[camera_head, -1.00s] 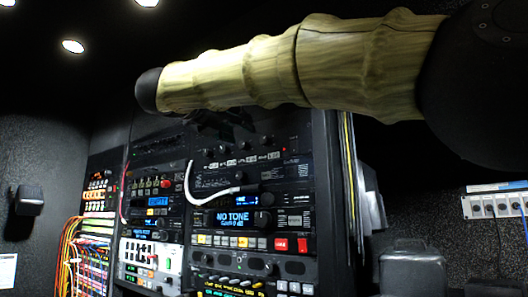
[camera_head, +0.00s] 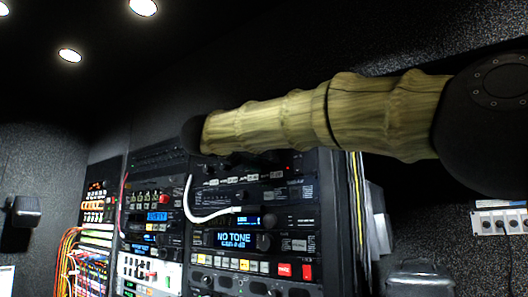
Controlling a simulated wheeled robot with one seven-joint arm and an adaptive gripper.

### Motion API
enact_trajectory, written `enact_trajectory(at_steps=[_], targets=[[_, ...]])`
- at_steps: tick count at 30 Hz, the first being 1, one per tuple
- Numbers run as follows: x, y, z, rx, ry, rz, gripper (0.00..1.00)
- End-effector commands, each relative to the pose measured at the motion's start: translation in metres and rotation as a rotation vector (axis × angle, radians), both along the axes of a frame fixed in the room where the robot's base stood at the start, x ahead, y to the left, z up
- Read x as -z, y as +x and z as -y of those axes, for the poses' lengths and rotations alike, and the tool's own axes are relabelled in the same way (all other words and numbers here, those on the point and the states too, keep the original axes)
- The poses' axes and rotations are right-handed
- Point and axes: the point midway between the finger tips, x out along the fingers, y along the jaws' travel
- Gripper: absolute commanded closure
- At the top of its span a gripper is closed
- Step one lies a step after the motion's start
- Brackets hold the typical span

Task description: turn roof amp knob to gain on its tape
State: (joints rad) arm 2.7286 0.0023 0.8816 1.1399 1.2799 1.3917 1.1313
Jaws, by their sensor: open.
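The rack (camera_head: 335,215) of audio and video units stands in the middle of the view. One unit has a large blue display (camera_head: 234,238) reading "NO TONE" with a smaller, apparently gain, line below. A round black knob (camera_head: 264,242) sits just right of that display. A smaller knob (camera_head: 270,220) sits above it beside a small blue display (camera_head: 248,220). No label or tape naming the roof amp is legible. My arm crosses in front of the rack's top. My gripper (camera_head: 238,160) is mostly hidden behind it; only a dark bit shows below, above these knobs, apparently empty.
A white cable (camera_head: 212,215) loops across the rack front left of the displays. Red and yellow buttons (camera_head: 284,269) line the unit below. Coloured cables (camera_head: 72,255) hang at far left. A wall socket strip (camera_head: 500,222) is at right.

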Motion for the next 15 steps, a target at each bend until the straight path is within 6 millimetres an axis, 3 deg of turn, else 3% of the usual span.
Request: enact_trajectory(at_steps=[12,13,15], targets=[[-0.0010,0.0041,0.0034,-0.002,0.000,0.002,0.53],[-0.0009,0.0040,0.0033,-0.002,0.000,0.000,0.54],[-0.0006,0.0039,0.0031,-0.002,0.000,0.000,0.67]])
